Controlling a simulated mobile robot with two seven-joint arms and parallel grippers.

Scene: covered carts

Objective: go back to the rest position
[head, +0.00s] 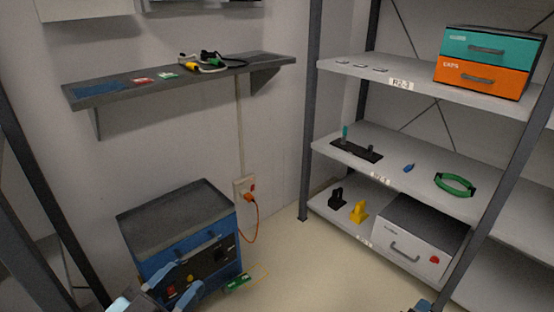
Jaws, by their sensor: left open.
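My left gripper (178,286) is at the bottom left of the head view, in front of the blue box with the dark top (178,215). Its light blue fingers are apart, and I see nothing between them. A small blue and dark part of what looks like my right gripper (422,306) shows at the bottom edge, on the right. Most of it is cut off, so its jaws cannot be judged.
A wall shelf (125,91) holds cables and small boards. A grey rack (340,192) on the right bears teal and orange drawers (484,77), a green ring (454,185) and a white case (414,237). A green board (238,283) lies low beside the blue box. An orange cord (257,222) hangs from the wall socket.

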